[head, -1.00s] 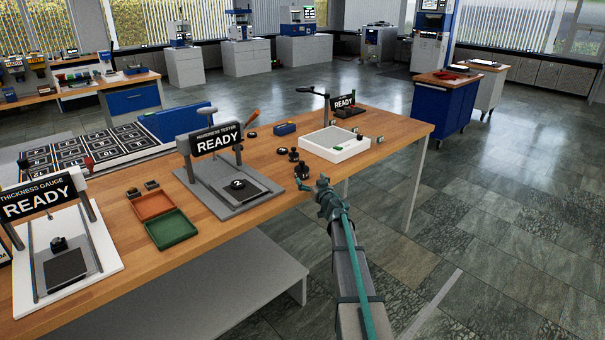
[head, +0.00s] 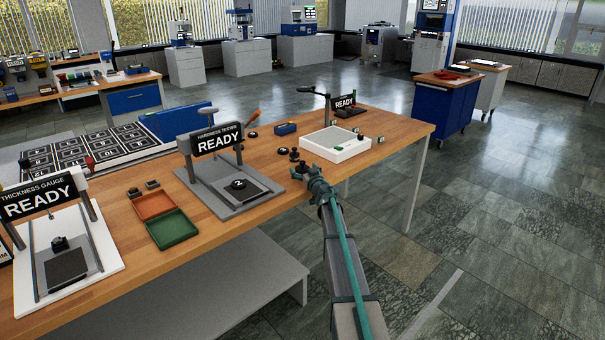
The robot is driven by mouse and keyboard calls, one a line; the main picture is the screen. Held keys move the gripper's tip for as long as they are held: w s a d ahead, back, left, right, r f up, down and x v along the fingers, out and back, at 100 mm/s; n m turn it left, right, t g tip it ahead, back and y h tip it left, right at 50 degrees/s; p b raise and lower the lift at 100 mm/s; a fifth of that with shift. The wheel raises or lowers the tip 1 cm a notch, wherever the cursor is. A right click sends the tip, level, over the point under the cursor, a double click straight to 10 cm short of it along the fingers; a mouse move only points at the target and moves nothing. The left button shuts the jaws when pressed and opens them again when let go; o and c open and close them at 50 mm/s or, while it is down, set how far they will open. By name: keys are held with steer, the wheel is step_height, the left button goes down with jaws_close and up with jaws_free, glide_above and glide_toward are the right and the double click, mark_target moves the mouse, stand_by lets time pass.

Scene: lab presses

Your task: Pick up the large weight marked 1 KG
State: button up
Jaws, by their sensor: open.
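Several dark weights stand on the wooden bench near the front edge. The largest-looking one (head: 299,168) is a dark piece right at the end of my arm; no 1 KG marking can be read at this size. Smaller dark weights (head: 283,151) stand just behind it, one of them (head: 294,155) close by. My gripper (head: 307,171) is at the bench's front edge, open, immediately to the right of the large weight and partly over it in the picture. The fingers are too small to tell whether they touch it or stand around it.
Open floor lies right of the bench (head: 405,129).

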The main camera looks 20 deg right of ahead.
steer(key=c, duration=1.8)
jaws_close()
steer(key=shift+s+r, duration=0.1)
